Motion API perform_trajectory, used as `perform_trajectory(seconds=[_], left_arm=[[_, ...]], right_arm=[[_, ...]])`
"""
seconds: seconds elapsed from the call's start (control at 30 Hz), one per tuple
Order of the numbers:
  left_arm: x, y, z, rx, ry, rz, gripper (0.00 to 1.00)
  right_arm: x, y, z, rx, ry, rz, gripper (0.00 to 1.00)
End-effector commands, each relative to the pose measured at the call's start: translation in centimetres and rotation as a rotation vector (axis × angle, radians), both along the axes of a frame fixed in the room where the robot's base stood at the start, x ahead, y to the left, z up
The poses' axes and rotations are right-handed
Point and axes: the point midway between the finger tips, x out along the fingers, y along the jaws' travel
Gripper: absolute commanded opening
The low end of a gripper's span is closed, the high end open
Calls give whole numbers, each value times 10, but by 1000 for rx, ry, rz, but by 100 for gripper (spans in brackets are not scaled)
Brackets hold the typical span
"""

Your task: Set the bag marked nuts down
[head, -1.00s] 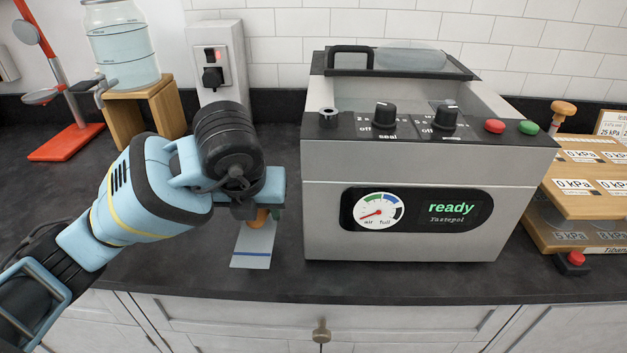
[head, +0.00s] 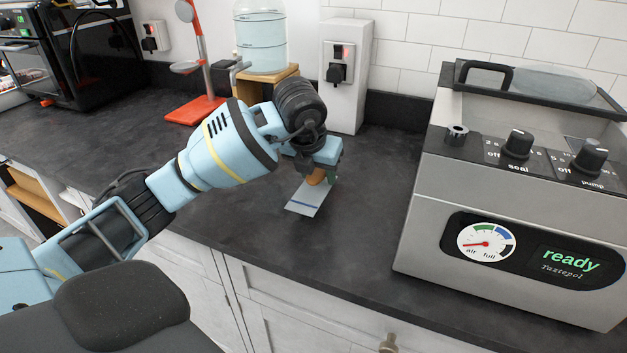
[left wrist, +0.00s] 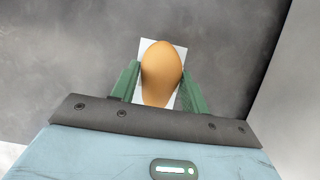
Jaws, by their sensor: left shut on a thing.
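My left gripper (head: 318,174) points down over the dark counter, left of the vacuum sealer. Its green fingers, seen in the left wrist view (left wrist: 160,88), are shut on an orange-brown rounded lump. That lump (head: 316,177) appears to be part of a pale flat bag with a blue stripe (head: 307,198). The bag's pale sheet shows behind the lump in the left wrist view (left wrist: 149,44). No word can be read on the bag. Whether the bag touches the counter cannot be told. My right gripper is not in view.
The vacuum sealer (head: 510,190), its display reading "ready", stands at right. Behind are a socket box (head: 345,75), a jar on a wooden stand (head: 262,45) and a red-based stand (head: 195,110). A black oven (head: 90,60) is at far left. Counter (head: 370,180) around the bag is clear.

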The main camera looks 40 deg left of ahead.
Motion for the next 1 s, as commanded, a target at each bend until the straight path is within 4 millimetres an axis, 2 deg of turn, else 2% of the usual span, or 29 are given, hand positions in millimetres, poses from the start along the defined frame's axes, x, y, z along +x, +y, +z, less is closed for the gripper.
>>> perform_trajectory(seconds=[0.2,0.33,0.57,0.97,1.0], left_arm=[[2,3,0,-1,-1,0,19],[6,14,-1,0,-1,4,19],[6,14,-33,0,0,0,19],[6,14,-39,0,-2,0,19],[6,13,-40,0,-2,0,46]], right_arm=[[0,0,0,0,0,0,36],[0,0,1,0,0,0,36],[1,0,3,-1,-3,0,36],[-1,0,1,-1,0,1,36],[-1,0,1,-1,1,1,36]])
